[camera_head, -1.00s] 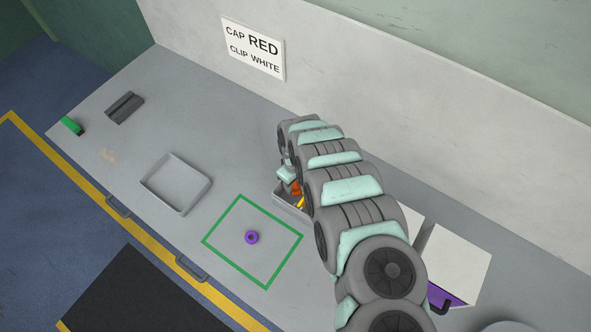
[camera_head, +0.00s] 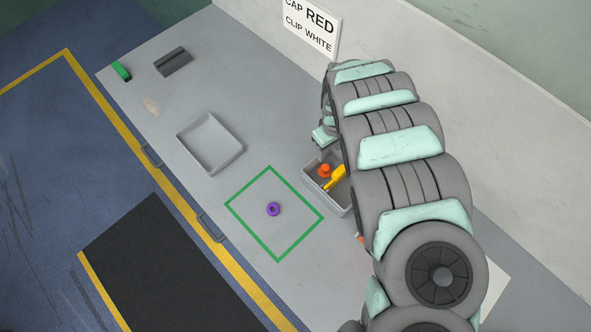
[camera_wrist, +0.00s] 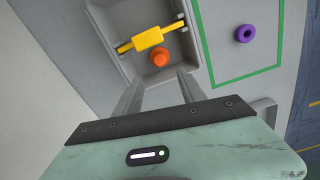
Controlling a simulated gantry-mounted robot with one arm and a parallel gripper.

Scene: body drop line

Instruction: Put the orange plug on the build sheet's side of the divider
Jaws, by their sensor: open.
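The orange plug (camera_head: 324,170) lies in a small grey bin (camera_head: 346,208) beside a yellow part (camera_head: 337,180). In the wrist view the plug (camera_wrist: 160,58) shows just beyond the fingertips, near the yellow part (camera_wrist: 148,38). My gripper (camera_wrist: 160,86) is open and empty, its two fingers apart and the plug ahead of the gap. In the head view my arm hides most of the gripper. A white placard (camera_head: 310,27) on the back wall reads CAP RED, CLIP WHITE. I cannot make out the divider now; my arm covers that area.
A purple ring (camera_head: 273,209) lies inside a green outline (camera_head: 248,239) left of the bin. An empty grey tray (camera_head: 212,143), a dark grey block (camera_head: 173,61) and a green piece (camera_head: 121,70) lie farther left. A white panel (camera_head: 495,287) shows right of my arm.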

